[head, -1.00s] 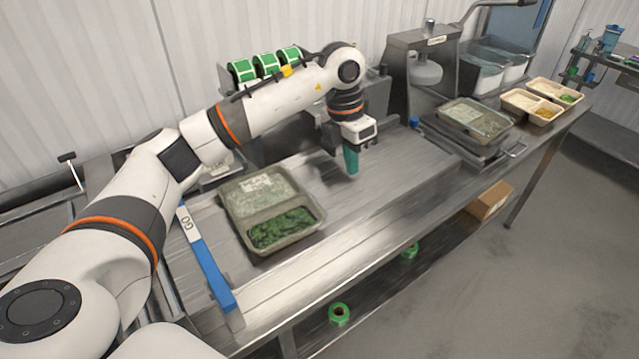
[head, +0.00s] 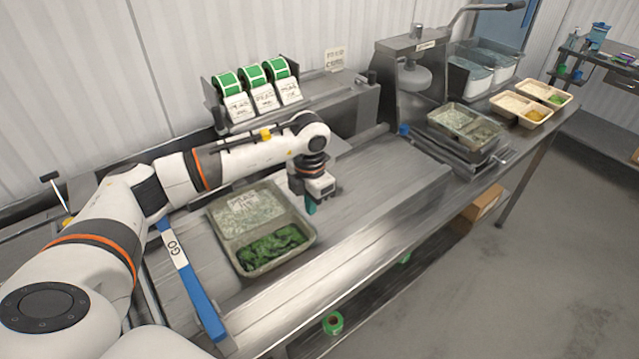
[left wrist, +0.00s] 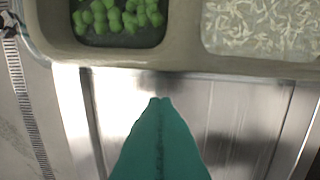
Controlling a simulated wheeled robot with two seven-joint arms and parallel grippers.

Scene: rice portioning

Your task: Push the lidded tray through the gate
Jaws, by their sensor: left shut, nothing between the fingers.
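The lidded tray (head: 262,226) sits on the steel surface in the head view, with rice in one compartment and green vegetables in the other. A label lies over the rice part. Its rim and both compartments also show in the left wrist view (left wrist: 180,58). The blue bar marked GO (head: 190,280) lies just left of the tray; it is the only gate-like thing I see. My left gripper (head: 311,207) is shut and empty, pointing down close to the tray's right side. Its teal fingertips (left wrist: 160,105) show just short of the rim, apparently with a small gap. My right gripper is not in view.
A label dispenser with green rolls (head: 252,80) stands behind the tray. A second tray (head: 467,122) sits on a scale at the right, near filled trays (head: 530,105). The steel surface (head: 390,180) right of my gripper is clear.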

